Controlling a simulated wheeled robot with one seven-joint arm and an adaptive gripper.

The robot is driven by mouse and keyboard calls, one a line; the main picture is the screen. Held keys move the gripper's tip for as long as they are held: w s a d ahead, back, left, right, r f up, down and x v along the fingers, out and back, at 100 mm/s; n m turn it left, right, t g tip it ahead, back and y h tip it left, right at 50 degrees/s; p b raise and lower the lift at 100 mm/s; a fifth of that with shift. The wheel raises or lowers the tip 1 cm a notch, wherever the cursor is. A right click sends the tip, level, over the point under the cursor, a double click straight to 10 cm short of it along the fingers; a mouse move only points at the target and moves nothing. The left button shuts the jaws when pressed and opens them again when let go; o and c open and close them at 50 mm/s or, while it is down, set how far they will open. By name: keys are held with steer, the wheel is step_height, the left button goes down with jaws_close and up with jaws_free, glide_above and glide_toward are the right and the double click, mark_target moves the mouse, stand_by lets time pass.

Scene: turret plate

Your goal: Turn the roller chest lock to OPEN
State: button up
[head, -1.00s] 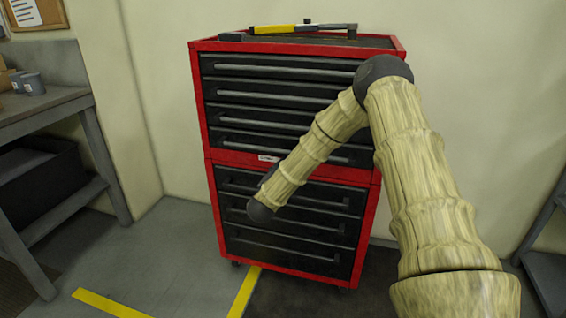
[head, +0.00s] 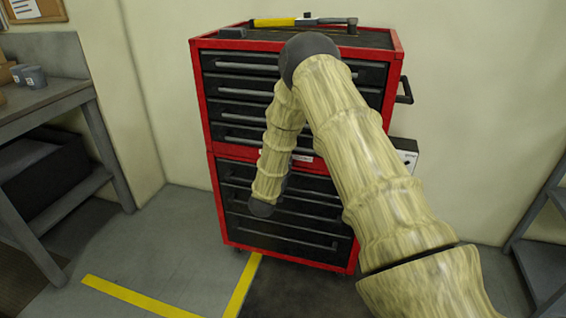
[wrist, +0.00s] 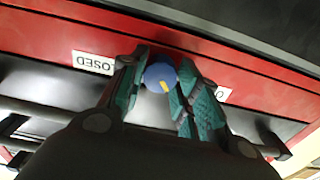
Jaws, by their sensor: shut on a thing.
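The red roller chest (head: 213,130) with dark drawers stands against the wall in the head view. In the wrist view, its lock is a round blue knob (wrist: 159,77) with a yellow mark pointing to the lower right. My gripper (wrist: 163,72) is shut on the knob, one teal-padded finger on each side. In the head view my arm hides the gripper and the knob.
A yellow-and-black tool (head: 300,21) lies on the chest top. A side handle (head: 404,92) and a pale wall box (head: 406,150) are at the chest's right. Drawer handles (wrist: 30,110) run close below my gripper. A workbench (head: 60,92) stands left.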

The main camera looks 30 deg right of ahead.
steer(key=shift+n, duration=0.3)
steer(key=o, duration=1.1)
steer(key=shift+c, duration=0.2)
steer(key=v, duration=1.2)
steer(key=shift+f, duration=0.1)
